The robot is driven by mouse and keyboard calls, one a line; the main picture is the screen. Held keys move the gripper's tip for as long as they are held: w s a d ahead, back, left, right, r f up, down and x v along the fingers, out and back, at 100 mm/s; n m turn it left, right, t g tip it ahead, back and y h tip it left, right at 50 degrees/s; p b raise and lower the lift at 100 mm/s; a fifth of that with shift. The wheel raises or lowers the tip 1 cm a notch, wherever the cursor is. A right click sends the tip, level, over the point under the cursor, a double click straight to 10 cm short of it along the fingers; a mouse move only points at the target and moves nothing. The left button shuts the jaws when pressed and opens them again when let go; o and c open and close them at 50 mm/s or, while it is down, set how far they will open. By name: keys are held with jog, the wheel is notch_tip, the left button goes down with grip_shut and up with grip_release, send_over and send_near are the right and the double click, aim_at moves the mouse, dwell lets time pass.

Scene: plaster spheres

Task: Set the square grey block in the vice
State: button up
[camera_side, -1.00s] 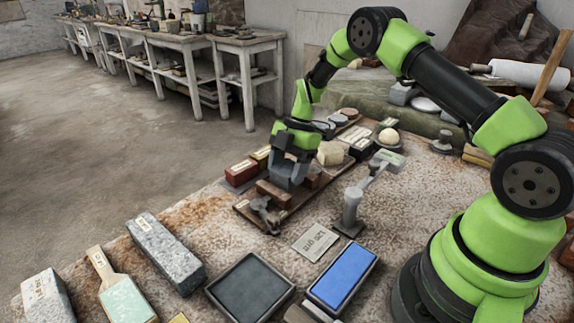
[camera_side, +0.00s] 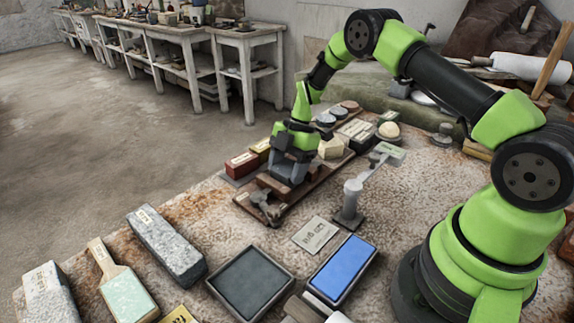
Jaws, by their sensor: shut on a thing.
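The vice (camera_side: 245,206) is a low wooden board with brown jaw blocks and a grey metal screw handle at its near end. My gripper (camera_side: 291,163) points down over the vice, shut on the square grey block (camera_side: 287,174). The block's lower part is at the brown jaws, low over the board. I cannot tell whether it touches the bottom of the vice, because the near jaw and my fingers hide part of it.
Red and yellow blocks (camera_side: 241,164) lie just left of the vice. A grey post stand (camera_side: 351,201) is close on the right. A pale plaster piece (camera_side: 331,148) sits behind. Sharpening stones (camera_side: 342,270) lie in front. A label card (camera_side: 315,234) lies between.

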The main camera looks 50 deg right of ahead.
jog(key=shift+f, duration=0.15)
jog(key=o, duration=1.2)
jog(key=shift+r, duration=2)
